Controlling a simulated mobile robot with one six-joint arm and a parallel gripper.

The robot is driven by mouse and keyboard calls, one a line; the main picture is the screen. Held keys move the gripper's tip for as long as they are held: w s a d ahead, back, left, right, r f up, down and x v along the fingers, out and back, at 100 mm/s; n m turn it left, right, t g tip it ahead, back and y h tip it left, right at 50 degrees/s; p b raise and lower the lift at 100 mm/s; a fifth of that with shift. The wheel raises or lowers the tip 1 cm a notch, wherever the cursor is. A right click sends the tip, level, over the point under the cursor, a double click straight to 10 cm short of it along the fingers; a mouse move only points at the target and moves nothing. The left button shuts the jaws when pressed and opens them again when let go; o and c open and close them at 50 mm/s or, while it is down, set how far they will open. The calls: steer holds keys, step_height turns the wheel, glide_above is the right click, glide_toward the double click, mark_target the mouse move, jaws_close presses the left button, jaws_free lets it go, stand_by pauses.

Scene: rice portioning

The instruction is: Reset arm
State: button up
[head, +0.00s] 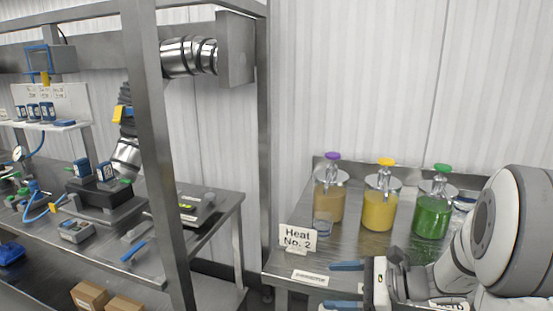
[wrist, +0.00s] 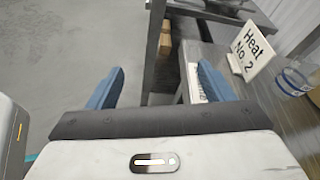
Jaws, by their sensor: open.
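My gripper (head: 346,285) is at the lower right in the head view, with two blue fingers apart in front of the steel table's front edge. In the wrist view my gripper (wrist: 160,88) is open, with nothing between its fingers; the grey floor and a table edge show beyond them. My white arm rises at the right of the head view. The steel table (head: 282,262) holds three pump jars at its back: a purple-topped jar (head: 329,200), a yellow-topped jar (head: 379,210) and a green-topped jar (head: 433,215).
A "Heat No. 2" sign (head: 298,238) stands at the table's left front and also shows in the wrist view (wrist: 250,50). A steel rack post (head: 158,150) and a cluttered bench are left. Cardboard boxes (head: 90,296) sit low.

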steer(key=s+a+n+g+h+p, duration=0.1)
steer(key=s+a+n+g+h, duration=0.15)
steer(key=s+n, duration=0.25)
steer(key=s+a+n+g+h+p, duration=0.1)
steer(key=s+n+g+h, duration=0.25)
steer(key=s, duration=0.25)
steer(key=s+d+r+n+t+h+p, duration=0.2)
steer(key=n+h, duration=0.5)
steer(key=n, duration=0.4)
step_height(320, 180, up, 2)
steer(key=s+d+t, duration=0.1)
steer(key=s+d, duration=0.1)
steer(key=d, duration=0.1)
